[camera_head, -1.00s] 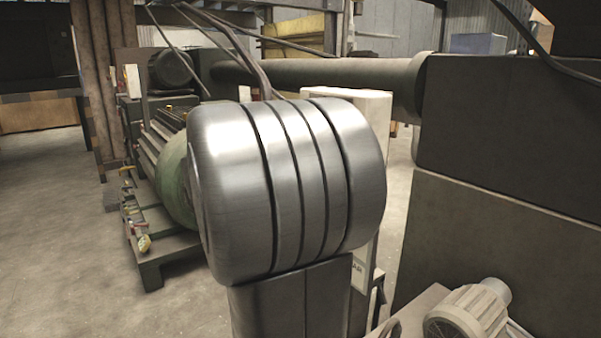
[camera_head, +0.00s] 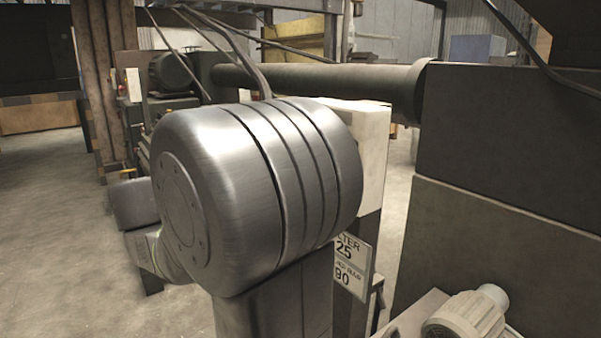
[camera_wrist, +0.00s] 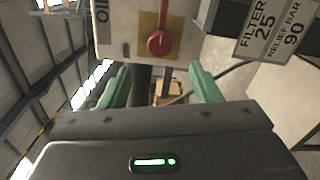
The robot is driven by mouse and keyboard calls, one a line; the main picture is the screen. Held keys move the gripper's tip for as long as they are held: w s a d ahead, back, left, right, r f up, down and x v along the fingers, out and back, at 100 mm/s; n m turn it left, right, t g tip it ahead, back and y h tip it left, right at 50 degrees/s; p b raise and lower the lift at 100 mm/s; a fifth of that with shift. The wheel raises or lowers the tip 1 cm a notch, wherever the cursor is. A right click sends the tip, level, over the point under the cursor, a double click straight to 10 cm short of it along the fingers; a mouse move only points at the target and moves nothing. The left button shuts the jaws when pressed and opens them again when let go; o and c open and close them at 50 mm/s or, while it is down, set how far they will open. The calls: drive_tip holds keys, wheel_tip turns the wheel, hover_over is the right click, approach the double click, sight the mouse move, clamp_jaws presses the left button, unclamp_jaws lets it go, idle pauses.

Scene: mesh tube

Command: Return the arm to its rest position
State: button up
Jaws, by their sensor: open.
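My gripper (camera_wrist: 160,84) shows in the wrist view with its two green fingers spread apart and nothing between them. Beyond the fingertips is a pale box (camera_wrist: 123,30) with a red rotary knob (camera_wrist: 159,43) on a yellow plate. I cannot tell the exact gap between the fingers and this box. In the head view my silver arm joint fills the middle, and another of my links shows at its left. My gripper is hidden in the head view.
A sign reading FILTER 25, RELIEF BAR 90 (camera_wrist: 272,30) is close at the right; it also shows in the head view (camera_head: 349,267). A dark block (camera_head: 510,170) stands at the right, with a horizontal pipe (camera_head: 320,82) behind. Open floor (camera_head: 50,230) lies left.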

drive_tip(key=b+x, duration=0.3)
drive_tip(key=x, duration=0.8)
drive_tip(key=shift+w+d, duration=0.15)
drive_tip(key=shift+d, duration=0.2)
drive_tip(key=shift+r+n+p, duration=0.3)
drive_tip(key=shift+p, duration=0.55)
drive_tip(key=shift+n+p, duration=0.6)
drive_tip(key=shift+p, duration=0.2)
drive_tip(key=n+p, duration=0.5)
drive_tip(key=p, duration=0.2)
drive_tip(key=shift+a+n, duration=0.1)
drive_tip(key=shift+n, duration=0.3)
drive_tip(key=shift+f+n+p, duration=0.1)
drive_tip(key=shift+n+p, duration=0.6)
drive_tip(key=shift+p, duration=0.2)
drive_tip(key=shift+f, duration=0.15)
